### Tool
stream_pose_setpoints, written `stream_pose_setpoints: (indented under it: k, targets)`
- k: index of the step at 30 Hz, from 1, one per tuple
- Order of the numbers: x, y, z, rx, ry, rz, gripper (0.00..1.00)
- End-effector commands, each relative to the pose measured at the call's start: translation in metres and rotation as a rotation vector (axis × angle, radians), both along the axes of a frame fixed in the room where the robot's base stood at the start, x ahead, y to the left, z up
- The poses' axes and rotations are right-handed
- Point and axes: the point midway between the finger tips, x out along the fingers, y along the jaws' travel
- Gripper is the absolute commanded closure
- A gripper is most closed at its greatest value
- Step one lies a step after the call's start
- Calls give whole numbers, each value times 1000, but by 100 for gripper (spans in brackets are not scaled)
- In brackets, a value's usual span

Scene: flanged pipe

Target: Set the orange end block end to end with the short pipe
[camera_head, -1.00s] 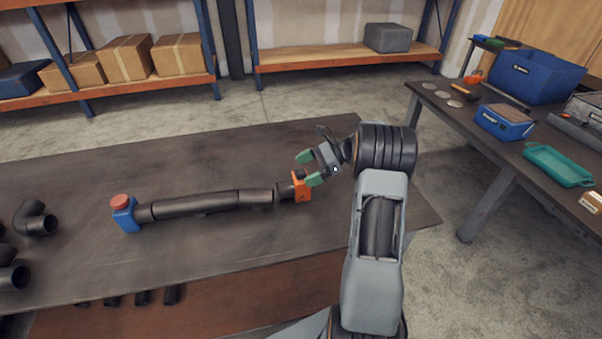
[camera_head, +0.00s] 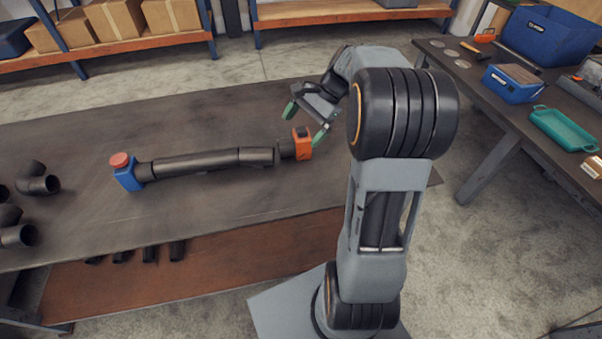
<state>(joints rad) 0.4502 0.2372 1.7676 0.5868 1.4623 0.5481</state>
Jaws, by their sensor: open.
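The orange end block (camera_head: 302,143) sits on the dark table at the right end of the pipe line. A short black stub (camera_head: 287,149) extends from its left side towards the short pipe (camera_head: 257,157). The stub and the short pipe look in line, with at most a very small gap; I cannot tell if they touch. The long pipe (camera_head: 198,161) continues left to the blue end block (camera_head: 127,176) with its red cap. My gripper (camera_head: 305,122) is open and empty, its green-tipped fingers above and around the orange block's area, apparently not gripping it.
Black elbow and pipe pieces (camera_head: 38,182) lie at the table's left edge. Several small black pieces (camera_head: 150,250) lie on the lower shelf. A side bench with a teal tray (camera_head: 563,129) and blue boxes stands at right. The table's back area is clear.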

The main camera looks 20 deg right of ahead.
Motion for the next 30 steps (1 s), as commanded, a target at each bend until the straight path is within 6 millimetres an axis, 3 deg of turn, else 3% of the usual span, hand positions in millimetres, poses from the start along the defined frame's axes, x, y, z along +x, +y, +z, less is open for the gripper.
stream_pose_setpoints:
  k: [1, 4, 9, 12, 19, 30]
  targets:
    - [-18, 22, 6, -90, -65, 102, 0]
    - [-53, 48, 6, -267, -195, 312, 0]
    - [-102, 71, 1, -509, -401, 645, 0]
    - [-122, 77, -4, -611, -499, 800, 0]
    - [-144, 82, -13, -737, -624, 1005, 0]
    - [-147, 83, -15, -758, -644, 1039, 0]
